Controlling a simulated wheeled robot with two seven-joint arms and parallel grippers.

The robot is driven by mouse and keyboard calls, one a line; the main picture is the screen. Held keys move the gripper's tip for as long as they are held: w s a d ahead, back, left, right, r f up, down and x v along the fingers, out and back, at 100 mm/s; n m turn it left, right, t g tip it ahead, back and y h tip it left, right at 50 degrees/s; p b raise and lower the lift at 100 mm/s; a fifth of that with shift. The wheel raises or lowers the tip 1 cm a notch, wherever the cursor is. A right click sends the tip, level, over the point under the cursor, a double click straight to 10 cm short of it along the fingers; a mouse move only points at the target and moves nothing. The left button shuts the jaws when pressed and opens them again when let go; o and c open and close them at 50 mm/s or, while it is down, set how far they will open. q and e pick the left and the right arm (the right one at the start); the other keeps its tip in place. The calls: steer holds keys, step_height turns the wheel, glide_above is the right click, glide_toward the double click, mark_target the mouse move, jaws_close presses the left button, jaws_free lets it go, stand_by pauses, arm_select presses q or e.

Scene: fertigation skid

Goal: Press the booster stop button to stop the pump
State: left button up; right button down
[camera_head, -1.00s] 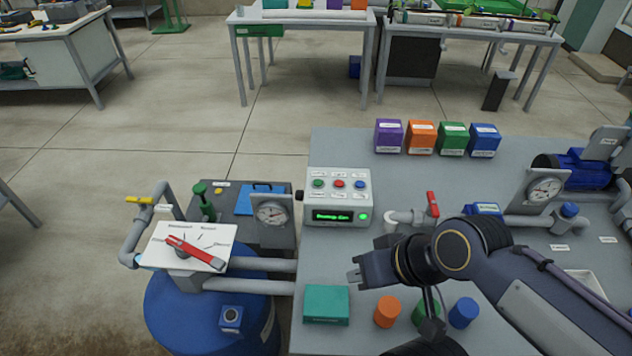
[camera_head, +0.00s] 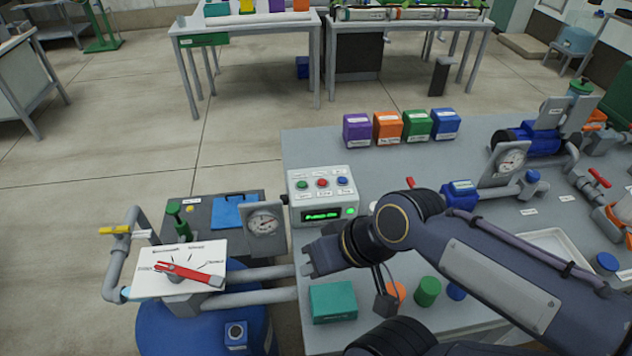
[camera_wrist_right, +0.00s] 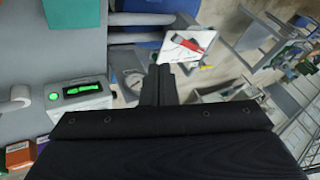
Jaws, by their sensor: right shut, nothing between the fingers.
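The control box (camera_head: 297,187) stands at the left edge of the grey table in the head view. Its sloped top carries a green button (camera_head: 302,184), a red button (camera_head: 322,182) and a blue button (camera_head: 342,181); their labels are too small to read. Below them is a lit green display (camera_head: 321,215) with a green lamp (camera_head: 351,211). My right gripper (camera_head: 306,258) is shut and empty, in front of the box and apart from it. In the right wrist view the box (camera_wrist_right: 80,103) lies left of the shut fingers (camera_wrist_right: 160,72). My left gripper does not show.
A teal box (camera_head: 333,302) and several coloured caps stand close below my right gripper. A dial panel with a red lever (camera_head: 188,272) and a gauge (camera_head: 264,222) are to the left. Four-coloured boxes, such as the purple one (camera_head: 357,130), line the table's back.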

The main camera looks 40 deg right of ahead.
steer(key=w+d+r+m+y+p, duration=0.1)
steer(key=w+d+r+m+p, duration=0.2)
steer(key=w+m, duration=0.45)
steer(key=m+t+h+p, duration=0.2)
steer(key=m+t+h, duration=0.1)
steer(key=m, duration=1.2)
glide_above(326, 183)
step_height(326, 183, down, 8)
steer(key=f, duration=0.1)
steer(key=shift+r, duration=0.25)
steer(key=shift+f, duration=0.1)
step_height(326, 183, down, 8)
steer(key=b, duration=0.6)
steer(key=shift+b, duration=0.3)
steer(key=shift+f+b, duration=0.3)
steer(key=shift+b, duration=0.15)
